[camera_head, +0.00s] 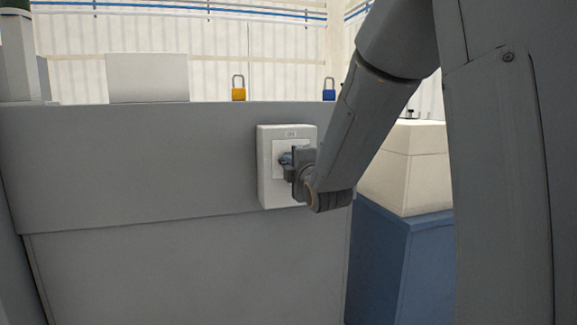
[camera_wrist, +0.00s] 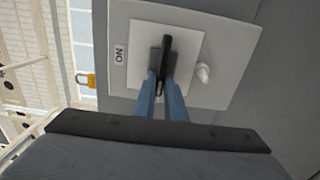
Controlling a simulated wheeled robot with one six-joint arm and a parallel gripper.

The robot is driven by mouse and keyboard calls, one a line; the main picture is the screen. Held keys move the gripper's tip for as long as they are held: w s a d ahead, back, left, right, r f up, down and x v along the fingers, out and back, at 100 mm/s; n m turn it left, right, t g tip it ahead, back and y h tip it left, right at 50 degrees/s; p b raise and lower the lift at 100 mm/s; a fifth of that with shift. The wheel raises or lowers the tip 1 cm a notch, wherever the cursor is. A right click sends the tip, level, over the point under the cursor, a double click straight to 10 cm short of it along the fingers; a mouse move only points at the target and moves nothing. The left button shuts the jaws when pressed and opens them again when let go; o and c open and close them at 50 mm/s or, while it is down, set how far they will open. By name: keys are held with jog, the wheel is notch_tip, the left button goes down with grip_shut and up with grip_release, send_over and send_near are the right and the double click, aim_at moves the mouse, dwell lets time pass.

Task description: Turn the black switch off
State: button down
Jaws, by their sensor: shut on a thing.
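The black switch (camera_wrist: 166,50) is a slim dark handle on a white switch plate (camera_wrist: 142,85), seen in the wrist view. An "ON" label (camera_wrist: 119,56) is beside it on the plate. In the head view the white switch box (camera_head: 265,190) is fixed to the grey panel, with a label at its top too small to read surely. My gripper (camera_wrist: 164,88) has its two blue-grey fingers closed around the switch handle's near end. In the head view my gripper (camera_head: 290,160) is at the box and hides most of the switch.
A white knob (camera_wrist: 203,73) sticks out of the plate beside the switch. A yellow padlock (camera_head: 238,93) and a blue padlock (camera_head: 328,95) stand on the panel's top edge. A white box on a blue base (camera_head: 400,255) is at the right. The panel left of the switch box is clear.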

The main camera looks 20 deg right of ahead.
dwell(0.3)
jog(key=c, duration=1.8)
grip_release()
jog(key=s, duration=0.8)
jog(key=shift+w+f, duration=0.1)
